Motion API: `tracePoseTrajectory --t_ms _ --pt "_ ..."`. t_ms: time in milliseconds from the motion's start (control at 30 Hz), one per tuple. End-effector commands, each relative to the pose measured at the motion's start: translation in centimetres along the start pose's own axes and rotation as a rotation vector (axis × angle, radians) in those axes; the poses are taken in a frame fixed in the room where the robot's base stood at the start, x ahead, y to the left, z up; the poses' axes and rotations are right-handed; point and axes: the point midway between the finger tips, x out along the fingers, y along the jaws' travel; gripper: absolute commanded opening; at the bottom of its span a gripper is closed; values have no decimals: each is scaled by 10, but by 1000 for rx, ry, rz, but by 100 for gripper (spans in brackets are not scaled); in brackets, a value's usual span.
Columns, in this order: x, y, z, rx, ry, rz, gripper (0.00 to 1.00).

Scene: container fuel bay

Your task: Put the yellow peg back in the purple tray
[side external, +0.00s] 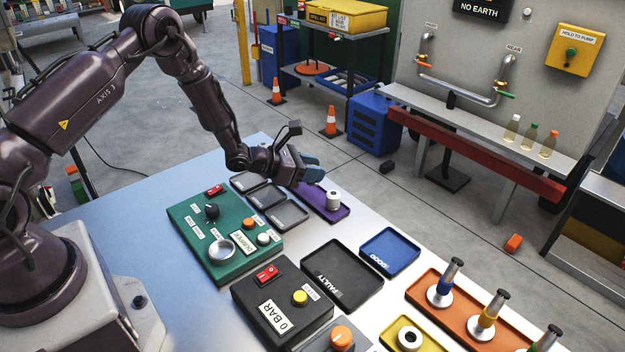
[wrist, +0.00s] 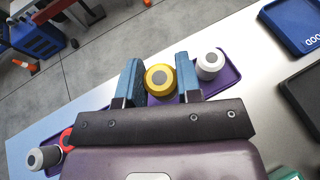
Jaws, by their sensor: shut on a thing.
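The yellow peg (wrist: 160,80), with a grey round centre on top, is between the two blue fingers of my gripper (wrist: 160,84) in the wrist view. My gripper is shut on it. The purple tray (wrist: 232,64) runs behind and below the fingers. I cannot tell whether the peg touches the tray. A white peg (wrist: 210,63) stands in the tray just right of the right finger. In the side external view, my gripper (side external: 312,171) is over the far end of the purple tray (side external: 322,212), and the yellow peg is hidden there.
Another white peg (wrist: 43,157) and a red ring-like thing (wrist: 67,138) show at lower left in the wrist view. Grey trays (side external: 267,195), a green panel (side external: 225,238), a black tray (side external: 342,275) and a blue tray (side external: 390,248) lie nearby.

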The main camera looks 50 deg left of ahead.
Motion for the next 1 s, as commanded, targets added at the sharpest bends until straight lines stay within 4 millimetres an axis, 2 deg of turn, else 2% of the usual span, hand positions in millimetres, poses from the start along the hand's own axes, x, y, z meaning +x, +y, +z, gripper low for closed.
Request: tracePoseTrajectory --t_ms 200,633,667,733,767,1000 --pt "13 1 -27 -1 2 -1 5" --pt "16 1 -33 0 0 0 5" --pt "15 1 -33 1 0 0 39" --pt "15 1 -32 1 1 0 55" --pt "15 1 -32 1 1 0 58" --pt "15 1 -32 1 1 0 58"
